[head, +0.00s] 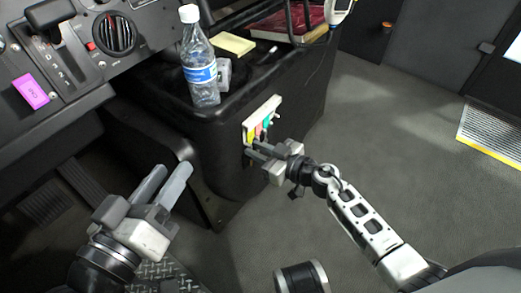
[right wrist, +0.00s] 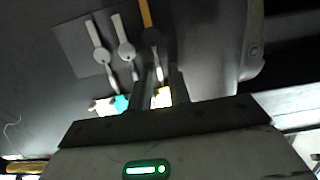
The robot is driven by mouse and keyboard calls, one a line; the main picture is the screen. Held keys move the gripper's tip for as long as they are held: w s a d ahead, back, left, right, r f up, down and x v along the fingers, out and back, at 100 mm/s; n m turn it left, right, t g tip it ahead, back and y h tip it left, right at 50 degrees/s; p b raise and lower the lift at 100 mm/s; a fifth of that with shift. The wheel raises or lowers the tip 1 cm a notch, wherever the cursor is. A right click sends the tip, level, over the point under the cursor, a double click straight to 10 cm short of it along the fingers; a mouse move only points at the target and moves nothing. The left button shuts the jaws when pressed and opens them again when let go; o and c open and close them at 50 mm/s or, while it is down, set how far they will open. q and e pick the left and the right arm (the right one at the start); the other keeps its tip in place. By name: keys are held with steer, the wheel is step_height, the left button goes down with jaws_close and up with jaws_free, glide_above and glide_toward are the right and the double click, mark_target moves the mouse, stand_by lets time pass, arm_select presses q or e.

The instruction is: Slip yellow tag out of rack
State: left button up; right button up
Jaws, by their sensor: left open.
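A light-coloured tag rack (head: 276,102) is on the side of the black console. A yellow tag (head: 250,136) hangs at its near left end, with a reddish tag and a teal tag (head: 267,121) beside it. My right gripper (head: 251,148) is at the yellow tag, fingers pointing at the rack. In the right wrist view the yellow tag (right wrist: 161,97) shows between the two fingers, its lower part hidden by the gripper body. I cannot tell whether the fingers press on it. My left gripper (head: 174,174) is open and empty, away from the rack.
A water bottle (head: 201,62), a yellow pad (head: 233,44) and a dark red book (head: 287,20) sit on the console top. A purple card (head: 32,91) is on the dashboard at left. The grey floor (head: 400,120) at right is clear.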

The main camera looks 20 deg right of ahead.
jaws_close()
steer(key=shift+r+p, duration=0.1)
steer(key=shift+p, duration=0.35)
steer(key=shift+s+d, duration=0.1)
stand_by(0.5)
steer(key=shift+f+p+v, duration=0.2)
steer(key=shift+p+v, duration=0.2)
steer(key=shift+v, duration=0.65)
steer(key=f+p+v, duration=0.1)
steer(key=v, duration=0.5)
steer(key=shift+f+p, duration=0.15)
steer(key=shift+p, duration=0.15)
